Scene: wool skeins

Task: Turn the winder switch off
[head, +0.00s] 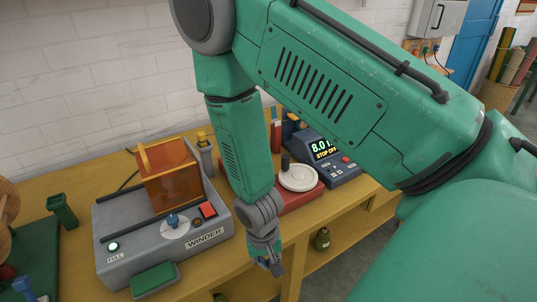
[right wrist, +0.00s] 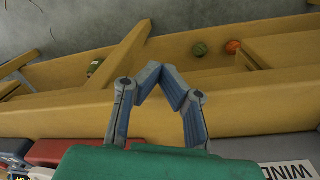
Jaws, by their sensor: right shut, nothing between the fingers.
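The winder (head: 120,262) is a grey box with a "WINDER" label, on the wooden table left of my right gripper in the head view. Its blue knob (head: 172,219) sits on a white dial; which mark it points to is too small to tell. A red button (head: 207,210) is beside the dial. A green lamp (head: 113,246) glows above the word "FULL". My right gripper (head: 275,268) is shut and empty, pointing down past the table's front edge, right of the winder. In the right wrist view its fingertips (right wrist: 160,74) meet. The winder's label corner (right wrist: 290,170) shows there. My left gripper is not seen.
An orange see-through cover (head: 168,178) stands on the winder. A green pad (head: 154,279) lies at its front.

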